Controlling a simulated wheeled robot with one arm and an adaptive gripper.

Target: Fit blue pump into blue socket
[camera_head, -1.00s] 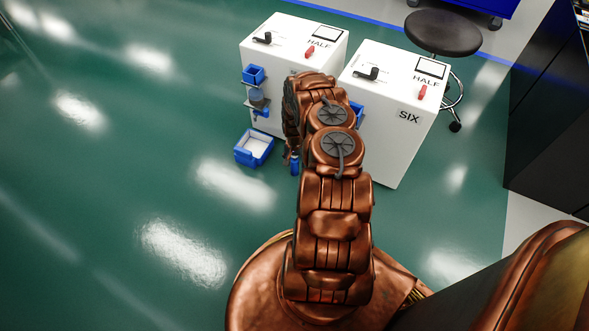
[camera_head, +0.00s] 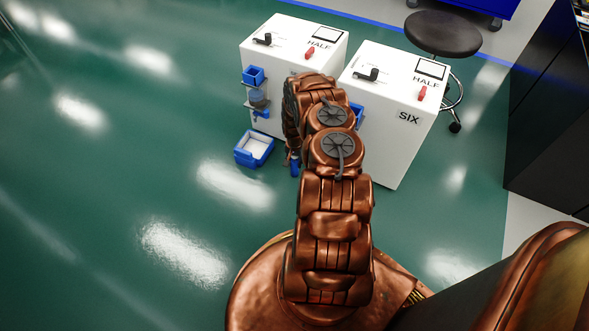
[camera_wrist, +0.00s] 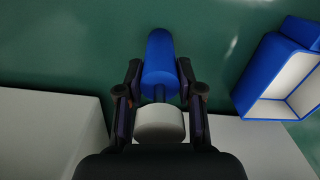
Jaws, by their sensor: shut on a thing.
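The blue pump (camera_wrist: 160,62) is a blue cylinder with a pale round part (camera_wrist: 159,123) at its near end, seen in the wrist view. My gripper (camera_wrist: 159,85) is shut on it, with one dark finger on each side. In the head view a small piece of the blue pump (camera_head: 295,167) shows below my arm, which hides most of the gripper. Blue fittings (camera_head: 253,76) sit on the front of the left white cabinet, with a grey round part among them. Another blue part (camera_head: 357,112) shows beside my arm at the right cabinet. I cannot tell which is the blue socket.
Two white cabinets (camera_head: 405,130) stand side by side, with black handles and red switches on top. A blue tray with a pale inside (camera_head: 242,157) is on the green floor; it also shows in the wrist view (camera_wrist: 262,76). A black stool (camera_head: 443,33) stands behind. The left floor is clear.

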